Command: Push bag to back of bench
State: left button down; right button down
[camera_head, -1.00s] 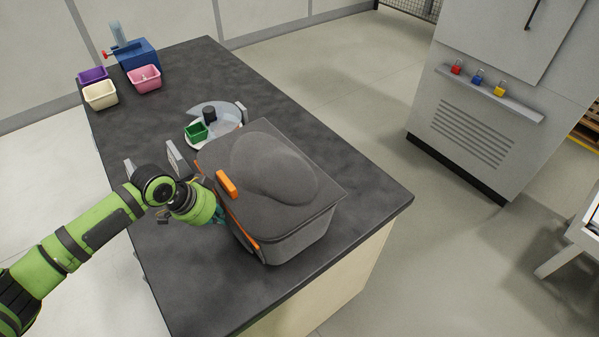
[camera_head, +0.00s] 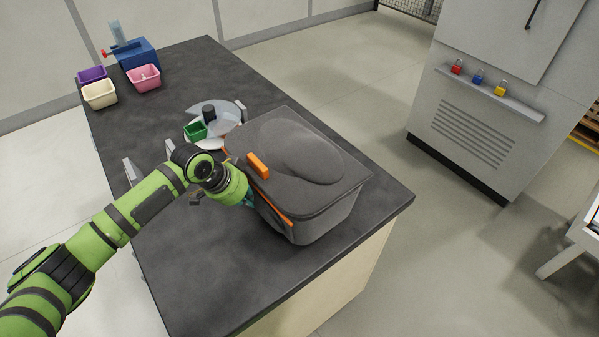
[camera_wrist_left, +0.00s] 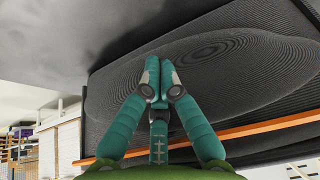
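The bag (camera_head: 318,205) is dark grey with orange trim and an orange handle (camera_head: 257,166). It stands upright on the dark bench top (camera_head: 215,285), near the bench's right edge. My left gripper (camera_head: 250,200) is at the bag's left side, low by the orange trim, and looks in contact with it. In the left wrist view, the teal fingers (camera_wrist_left: 162,80) are together with nothing between them, and the bag's ribbed dark surface (camera_wrist_left: 240,75) fills much of the view. The exact contact is hidden in the head view. My right gripper is not in view.
Purple, cream (camera_head: 100,94) and pink (camera_head: 144,77) bins and a blue vise-like tool (camera_head: 137,53) stand at the far end. The front of the bench top is clear.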

pick_arm(q)
jog(key=shift+w+d+b, duration=0.3)
jog(key=shift+w+d, duration=0.25)
jog(key=shift+d, duration=0.25)
jog(key=shift+w+d+b, duration=0.25)
jog(key=shift+w+d, duration=0.3)
jog(key=shift+d, duration=0.2)
jog(key=shift+w+d+b, duration=0.75)
jog(key=shift+w+d, duration=0.25)
jog(key=shift+d, duration=0.3)
jog(key=shift+w+d+b, duration=0.8)
jog(key=shift+d, duration=0.25)
jog(key=w+d+b, duration=0.2)
jog(key=d+b, duration=0.1)
jog(key=shift+w, duration=0.2)
jog(key=shift+s+a+r+p, duration=0.15)
jog(key=shift+r+p, duration=0.1)
jog(key=shift+p, duration=0.45)
jog(key=s+a+r+p, duration=0.1)
jog(key=p, duration=0.2)
jog(key=s+a+r+p, duration=0.1)
jog(key=a+p, duration=0.1)
jog(key=p, duration=0.1)
jog(key=shift+s, duration=0.1)
jog(key=shift+s+a+r+p, duration=0.35)
jog(key=shift+s+a+p, duration=0.4)
jog(key=shift+p, duration=0.5)
jog(key=shift+w+a+f, duration=0.1)
